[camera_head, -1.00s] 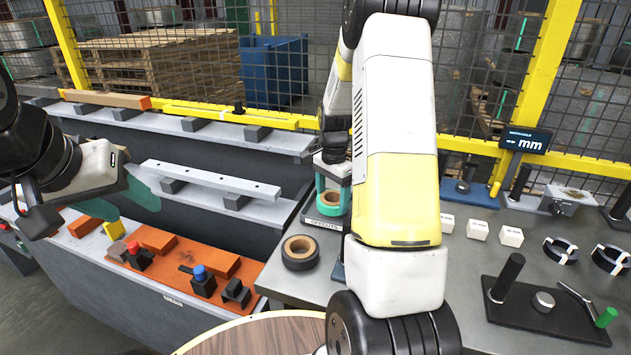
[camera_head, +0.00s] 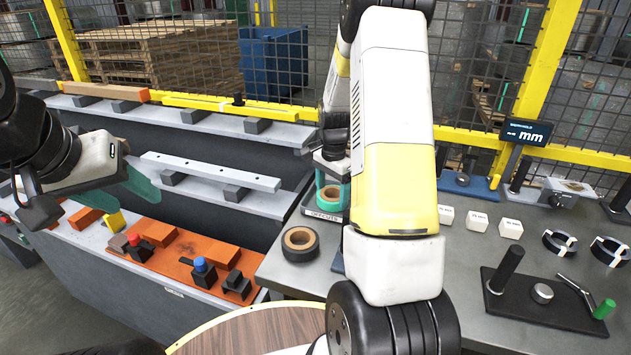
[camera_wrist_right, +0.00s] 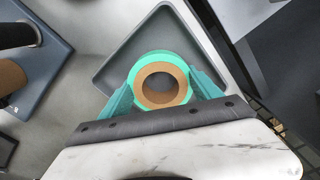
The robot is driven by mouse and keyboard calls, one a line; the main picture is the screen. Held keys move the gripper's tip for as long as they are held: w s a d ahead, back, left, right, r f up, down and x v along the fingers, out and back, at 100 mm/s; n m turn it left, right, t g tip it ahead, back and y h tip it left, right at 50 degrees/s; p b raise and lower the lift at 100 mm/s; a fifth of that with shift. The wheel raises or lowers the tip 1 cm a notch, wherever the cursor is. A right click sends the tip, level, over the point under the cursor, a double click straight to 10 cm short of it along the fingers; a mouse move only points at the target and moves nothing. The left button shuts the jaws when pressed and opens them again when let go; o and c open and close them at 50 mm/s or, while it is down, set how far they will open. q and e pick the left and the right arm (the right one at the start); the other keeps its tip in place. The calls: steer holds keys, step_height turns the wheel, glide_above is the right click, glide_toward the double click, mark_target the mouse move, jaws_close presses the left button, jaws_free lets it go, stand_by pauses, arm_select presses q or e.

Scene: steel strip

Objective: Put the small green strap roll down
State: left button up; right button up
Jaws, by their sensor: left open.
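The small green strap roll (camera_wrist_right: 161,80) has a brown core and sits between the teal fingers of my right gripper (camera_wrist_right: 163,88), which touch it on both sides. In the right wrist view it lies over the grey offcuts tray (camera_wrist_right: 118,72); I cannot tell whether it touches the tray floor. In the head view the roll (camera_head: 328,199) and right gripper (camera_head: 331,190) show at the labelled tray (camera_head: 321,215), partly hidden by my right arm.
White blocks (camera_head: 477,221), black rings (camera_head: 559,243) and a black fixture plate (camera_head: 530,300) lie to the right.

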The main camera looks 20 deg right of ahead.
steer(key=o, duration=0.4)
step_height(320, 180, up, 8)
steer(key=shift+f, duration=0.1)
stand_by(0.5)
